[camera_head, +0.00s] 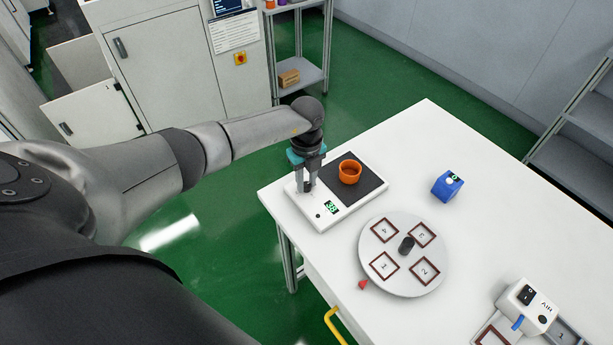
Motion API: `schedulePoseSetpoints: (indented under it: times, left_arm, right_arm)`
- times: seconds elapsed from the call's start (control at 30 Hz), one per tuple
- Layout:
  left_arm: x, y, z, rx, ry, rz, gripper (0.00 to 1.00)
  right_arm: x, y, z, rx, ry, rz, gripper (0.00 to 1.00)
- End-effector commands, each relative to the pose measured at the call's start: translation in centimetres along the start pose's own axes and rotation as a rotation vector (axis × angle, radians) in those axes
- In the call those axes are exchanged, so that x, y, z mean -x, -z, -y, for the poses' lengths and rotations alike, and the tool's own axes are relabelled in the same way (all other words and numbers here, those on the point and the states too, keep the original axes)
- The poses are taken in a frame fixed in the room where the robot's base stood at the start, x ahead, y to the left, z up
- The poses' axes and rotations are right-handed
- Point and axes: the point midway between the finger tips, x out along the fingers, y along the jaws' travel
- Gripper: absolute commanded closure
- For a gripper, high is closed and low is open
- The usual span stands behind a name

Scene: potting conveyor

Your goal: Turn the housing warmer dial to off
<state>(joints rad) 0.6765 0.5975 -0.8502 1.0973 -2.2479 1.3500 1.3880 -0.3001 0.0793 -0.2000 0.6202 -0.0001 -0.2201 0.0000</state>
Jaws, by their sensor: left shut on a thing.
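The housing warmer (345,207) is a low white box with a black plate on the left end of the white table. An orange cup-shaped housing (349,172) stands on the black plate. A small green-lit display (331,207) sits on the warmer's front left part. My left gripper (308,186) points down onto the warmer's left part, beside the black plate. Its fingers are shut on what appears to be the dial, which they mostly hide. I cannot read the dial's setting. My right gripper is not in view.
A round turntable (374,240) with several numbered squares lies in front of the warmer. A blue block (447,186) stands to the right. A white device (528,303) with a blue lever is at lower right. The table's back right is clear.

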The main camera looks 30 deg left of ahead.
Motion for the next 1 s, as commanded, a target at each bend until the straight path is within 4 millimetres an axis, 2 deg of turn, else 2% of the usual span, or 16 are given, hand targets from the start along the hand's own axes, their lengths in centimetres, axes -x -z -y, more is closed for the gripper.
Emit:
schedulePoseSetpoints:
  times: [0.3, 0.8, 0.83, 1.0]
  left_arm:
    - [0.19, -0.14, 0.09, 0.102, 0.002, 0.003, 1.0]
    - [0.15, -0.17, 0.11, 0.117, 0.003, 0.004, 1.0]
    - [0.15, -0.17, 0.1, 0.117, 0.003, 0.004, 0.68]
    - [0.09, -0.11, 0.07, 0.116, 0.002, 0.002, 0.48]
  right_arm:
    - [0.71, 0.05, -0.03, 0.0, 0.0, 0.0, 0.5]
    - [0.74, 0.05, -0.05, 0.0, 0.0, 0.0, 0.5]
    - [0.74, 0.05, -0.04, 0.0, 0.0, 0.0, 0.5]
    - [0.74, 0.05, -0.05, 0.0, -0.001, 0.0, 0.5]
